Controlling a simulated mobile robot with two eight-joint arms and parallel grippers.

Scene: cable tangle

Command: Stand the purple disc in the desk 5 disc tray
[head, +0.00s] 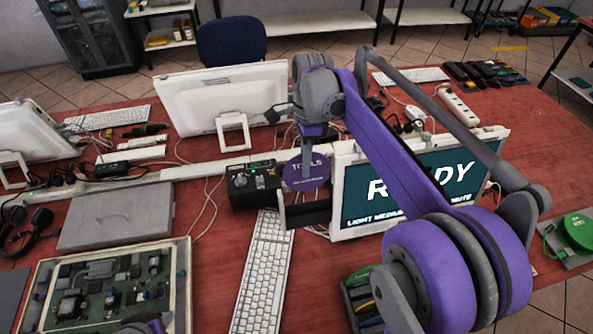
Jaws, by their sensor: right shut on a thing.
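The purple disc (307,171), printed with TOOLS, hangs upright below my right gripper (316,141), in front of the left edge of the READY monitor. My right gripper is shut on the disc's upper part. A dark tray-like piece (308,214) with a pale upright end is just below the disc. I cannot tell whether it is the desk 5 disc tray or whether the disc touches it. Only a small purple and grey part, probably of my left arm, shows at the bottom edge; the left gripper's fingers are out of sight.
A black box with knobs (252,186) stands close left of the disc. The READY monitor (360,190) is close right, partly behind my right arm. A white keyboard (262,275) lies in front. A circuit board (105,285) and grey closed case (118,216) are left. Thin cables run between them.

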